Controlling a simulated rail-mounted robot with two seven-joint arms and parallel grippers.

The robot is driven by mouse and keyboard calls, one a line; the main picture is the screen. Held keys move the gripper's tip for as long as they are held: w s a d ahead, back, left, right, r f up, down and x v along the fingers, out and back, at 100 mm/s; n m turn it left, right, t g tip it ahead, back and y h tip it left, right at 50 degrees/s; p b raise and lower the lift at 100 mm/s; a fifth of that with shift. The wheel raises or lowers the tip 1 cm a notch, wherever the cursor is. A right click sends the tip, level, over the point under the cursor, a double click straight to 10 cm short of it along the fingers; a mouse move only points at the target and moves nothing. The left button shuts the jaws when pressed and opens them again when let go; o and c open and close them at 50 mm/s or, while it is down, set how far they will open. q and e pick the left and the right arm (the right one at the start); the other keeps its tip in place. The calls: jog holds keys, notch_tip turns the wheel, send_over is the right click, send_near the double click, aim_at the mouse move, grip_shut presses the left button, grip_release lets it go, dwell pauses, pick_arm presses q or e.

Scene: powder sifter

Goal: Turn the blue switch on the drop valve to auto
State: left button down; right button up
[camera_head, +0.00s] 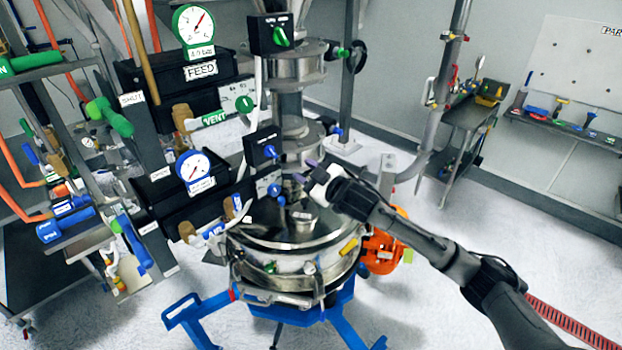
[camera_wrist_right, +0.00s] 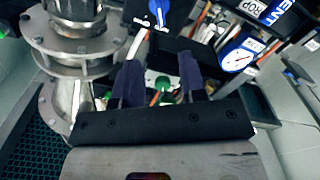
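A black switch box (camera_head: 259,140) with a blue knob (camera_head: 270,152) is mounted beside the central steel column in the head view. A second blue knob (camera_head: 274,189) sits just below it. A blue switch knob (camera_wrist_right: 158,12) shows at the top edge of the right wrist view, partly cut off; its setting is too small to read. My right gripper (camera_head: 312,179) is right of the lower blue knob in the head view. In the wrist view its two dark fingers (camera_wrist_right: 160,62) are apart, with nothing between them, and the knob lies beyond their tips. My left gripper is out of view.
A blue-marked gauge (camera_head: 194,171) and a FEED gauge (camera_head: 194,25) stand left of the column. A green switch (camera_head: 280,37) is above. The steel sifter drum (camera_head: 300,262) is below, on blue legs. Steel pipe flanges (camera_wrist_right: 75,45) stand left of my right gripper.

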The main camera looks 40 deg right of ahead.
jog(key=shift+s, duration=0.85)
